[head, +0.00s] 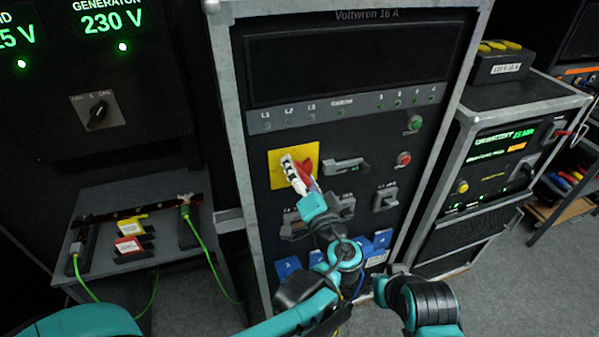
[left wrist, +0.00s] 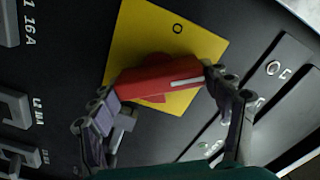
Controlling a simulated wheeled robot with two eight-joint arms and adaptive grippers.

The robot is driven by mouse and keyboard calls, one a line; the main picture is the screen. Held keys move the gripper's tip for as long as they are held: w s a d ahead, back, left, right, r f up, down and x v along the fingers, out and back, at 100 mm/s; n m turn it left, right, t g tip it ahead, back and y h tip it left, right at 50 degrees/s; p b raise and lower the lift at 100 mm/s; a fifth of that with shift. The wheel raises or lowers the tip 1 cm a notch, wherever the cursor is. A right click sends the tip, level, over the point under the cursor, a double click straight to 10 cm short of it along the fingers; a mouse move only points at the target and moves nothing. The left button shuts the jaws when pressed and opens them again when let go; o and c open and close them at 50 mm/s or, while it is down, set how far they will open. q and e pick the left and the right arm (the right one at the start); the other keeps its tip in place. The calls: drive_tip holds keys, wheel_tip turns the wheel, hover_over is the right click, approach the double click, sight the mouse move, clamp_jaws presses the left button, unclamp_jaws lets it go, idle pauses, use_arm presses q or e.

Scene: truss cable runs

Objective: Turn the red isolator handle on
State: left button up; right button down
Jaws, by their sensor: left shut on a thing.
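The red isolator handle (head: 305,172) sits on a yellow square plate (head: 275,173) on the front of the tall rack panel. In the left wrist view the handle (left wrist: 165,77) lies crosswise on the yellow plate (left wrist: 200,42), with a white stripe at its right part. An "O" mark shows on the plate above the handle. My left gripper (head: 297,172) is closed around the handle, one finger at each end in the left wrist view (left wrist: 160,95). Other marks on the plate cannot be made out. My right gripper is not clearly seen.
A grey lever switch (head: 345,166) is right of the plate, with a green button (head: 414,124) and a red button (head: 403,159) beyond. Blue sockets (head: 288,267) sit lower. A shelf with green cables (head: 205,250) is at left, a smaller rack (head: 495,160) at right.

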use_arm(q)
drive_tip(key=m, duration=0.7)
drive_tip(key=shift+f, duration=0.2)
idle(0.5)
drive_tip(key=o, duration=1.2)
drive_tip(key=shift+c, duration=0.2)
drive_tip(key=shift+s+d, duration=0.1)
drive_tip(key=v, duration=1.1)
drive_tip(key=shift+s, duration=0.35)
drive_tip(key=shift+d, duration=0.1)
